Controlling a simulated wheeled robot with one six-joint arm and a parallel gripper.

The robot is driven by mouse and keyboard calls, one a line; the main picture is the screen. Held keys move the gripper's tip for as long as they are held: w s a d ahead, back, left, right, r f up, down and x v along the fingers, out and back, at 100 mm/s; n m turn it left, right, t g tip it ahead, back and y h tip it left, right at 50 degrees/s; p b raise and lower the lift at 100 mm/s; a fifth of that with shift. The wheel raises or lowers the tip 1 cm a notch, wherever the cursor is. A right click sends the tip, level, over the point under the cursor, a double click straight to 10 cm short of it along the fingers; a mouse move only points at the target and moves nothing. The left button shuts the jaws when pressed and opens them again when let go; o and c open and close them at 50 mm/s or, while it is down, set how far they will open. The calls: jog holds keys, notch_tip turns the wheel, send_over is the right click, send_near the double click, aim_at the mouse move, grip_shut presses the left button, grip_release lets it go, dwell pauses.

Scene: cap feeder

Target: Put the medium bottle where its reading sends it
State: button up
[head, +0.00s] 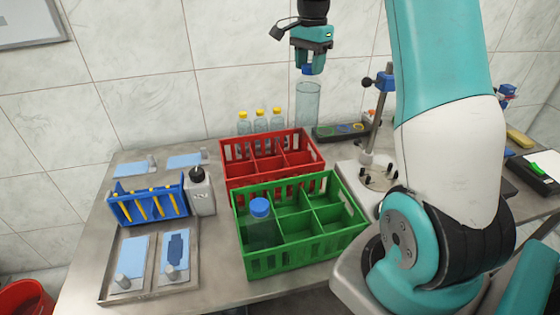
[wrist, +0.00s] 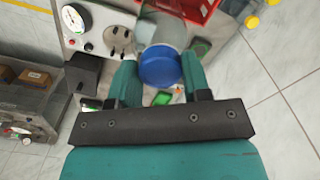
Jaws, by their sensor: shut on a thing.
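My gripper (head: 311,68) is shut on the blue cap (wrist: 160,67) of a clear bottle (head: 308,101), which hangs upright below it behind the red crate. I cannot tell whether its base clears the table. The wrist view shows the cap between both fingers and the clear body (wrist: 163,32) beyond. A second clear bottle (head: 262,228) with a blue cap stands in the front left compartment of the green crate (head: 300,262). The red crate (head: 235,180) behind it looks empty. A dark panel (head: 329,135) with green and yellow rings lies right of the held bottle.
Several yellow-capped bottles (head: 260,122) stand behind the red crate. A stand with a blue clamp (head: 384,81) rises on the right.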

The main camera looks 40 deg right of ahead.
aim_at(306, 127)
notch_tip(306, 127, down, 19)
jog(key=p, duration=0.4)
jog(key=shift+r, duration=0.1)
jog(key=shift+f, duration=0.2)
jog(key=o, duration=0.9)
jog(key=shift+c, duration=0.2)
jog(key=shift+r, duration=0.15)
